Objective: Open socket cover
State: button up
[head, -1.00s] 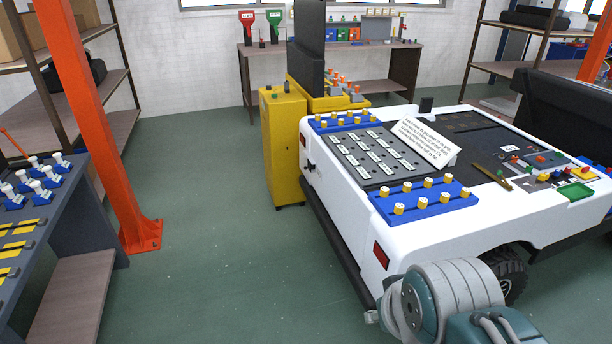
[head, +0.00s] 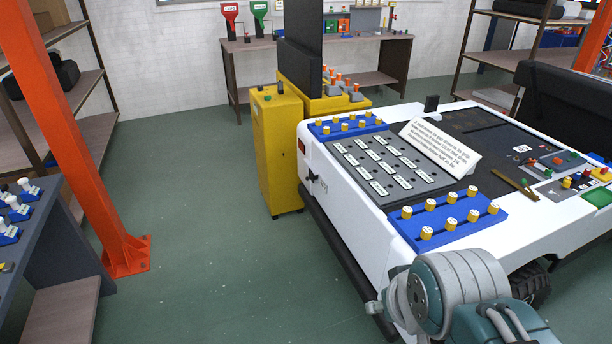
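The white cart (head: 345,218) stands at the right, with its flat top and rear side in view. A small black fitting (head: 316,177) sits on its white rear side, near the yellow cabinet; I cannot tell whether it is the socket cover or whether it is open. My arm (head: 455,295) shows at the bottom right, in front of the cart's near corner. My gripper is not visible in this view.
A yellow cabinet (head: 277,150) stands against the cart's far left corner. An orange post (head: 75,135) and a grey table (head: 50,245) are at the left. Blue trays with yellow-capped pegs (head: 448,218) lie on the cart. The green floor (head: 205,240) between is clear.

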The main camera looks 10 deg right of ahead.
aim_at(311, 177)
jog(key=i+j, duration=0.2)
jog(key=i, duration=0.3)
jog(key=i+j, duration=0.2)
jog(key=i, duration=0.3)
jog(key=i+j+z, duration=0.1)
jog(key=i, duration=0.4)
jog(key=i+j, duration=0.6)
jog(key=i, duration=0.35)
jog(key=z, duration=0.05)
